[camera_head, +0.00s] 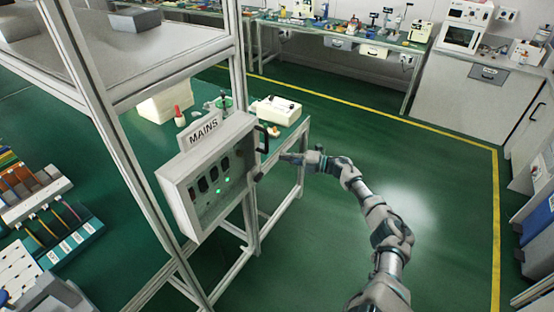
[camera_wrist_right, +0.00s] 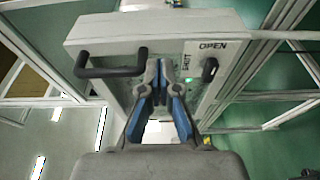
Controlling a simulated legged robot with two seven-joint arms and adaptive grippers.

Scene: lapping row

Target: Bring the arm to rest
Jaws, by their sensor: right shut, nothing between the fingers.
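My right arm (camera_head: 385,225) reaches up from the bottom of the head view and bends left. Its gripper (camera_head: 284,157) is shut and empty, pointing left at the side of the MAINS box (camera_head: 180,205), with a small gap showing. In the wrist view the blue-padded fingers (camera_wrist_right: 162,68) are together in front of the box's side (camera_wrist_right: 150,28). A black bar handle (camera_wrist_right: 110,70) is left of the fingertips. A black lever (camera_wrist_right: 209,69) beside OPEN and SHUT labels is to their right. My left gripper is out of view.
The box hangs on a pale metal frame (camera_head: 240,80) with green lights (camera_head: 219,190) on its front. A green-topped table (camera_head: 285,130) with a white case (camera_head: 277,110) stands behind. Open green floor (camera_head: 440,190) lies right of my arm, bounded by a yellow line (camera_head: 497,230).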

